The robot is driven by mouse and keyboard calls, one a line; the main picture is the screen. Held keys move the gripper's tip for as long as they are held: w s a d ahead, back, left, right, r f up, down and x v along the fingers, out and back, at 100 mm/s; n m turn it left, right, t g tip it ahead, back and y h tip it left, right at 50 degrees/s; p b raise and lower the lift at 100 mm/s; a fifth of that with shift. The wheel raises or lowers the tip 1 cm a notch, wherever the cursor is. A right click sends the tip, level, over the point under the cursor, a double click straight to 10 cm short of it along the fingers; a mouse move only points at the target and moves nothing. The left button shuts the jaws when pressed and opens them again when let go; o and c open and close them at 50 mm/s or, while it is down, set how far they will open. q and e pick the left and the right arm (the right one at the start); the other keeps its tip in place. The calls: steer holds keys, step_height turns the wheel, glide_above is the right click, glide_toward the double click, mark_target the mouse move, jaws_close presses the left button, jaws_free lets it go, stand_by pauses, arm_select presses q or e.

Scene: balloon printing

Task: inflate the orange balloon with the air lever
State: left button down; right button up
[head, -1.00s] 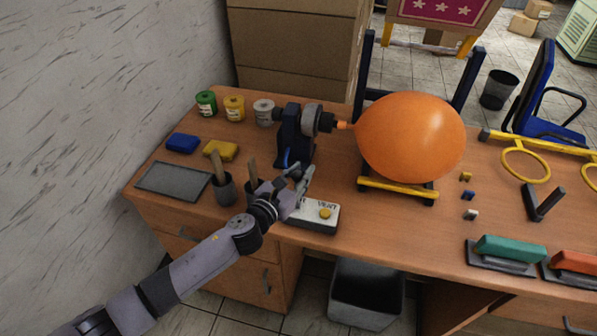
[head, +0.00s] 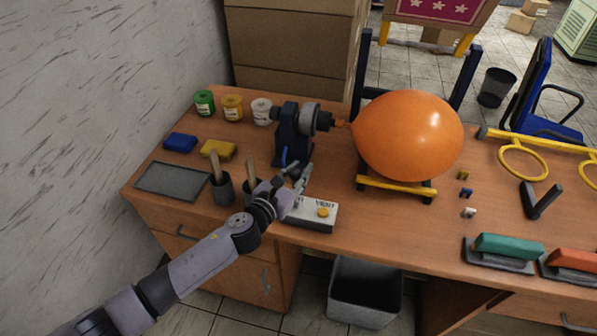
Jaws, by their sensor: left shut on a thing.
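The orange balloon (head: 408,135) is large and round, with its neck on the nozzle of the dark blue inflating machine (head: 293,137). It sits above a yellow-barred cradle (head: 396,187). My left gripper (head: 298,178) is at the front of the machine, above the left end of the control box. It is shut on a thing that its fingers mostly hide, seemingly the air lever. The grey control box (head: 318,215) carries a yellow button beside the word VENT; its left part is hidden by my gripper. My right gripper is not in view.
Paint jars (head: 233,107) and sponges (head: 218,150) lie at the left, near a grey tray (head: 172,180) and a tool cup (head: 222,189). Green (head: 508,247) and orange (head: 575,262) stamps lie at the right. A yellow ring (head: 523,158) stands behind them.

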arm_select(q)
steer(key=shift+a+f, duration=0.2)
steer(key=shift+f, duration=0.2)
steer(key=c, duration=1.7)
jaws_free()
steer(key=shift+o, duration=1.2)
steer(key=shift+w, duration=0.15)
steer(key=shift+o, duration=0.8)
steer(key=shift+r, duration=0.15)
steer(key=shift+d, duration=0.1)
steer(key=v, duration=1.2)
steer(key=shift+r, duration=0.15)
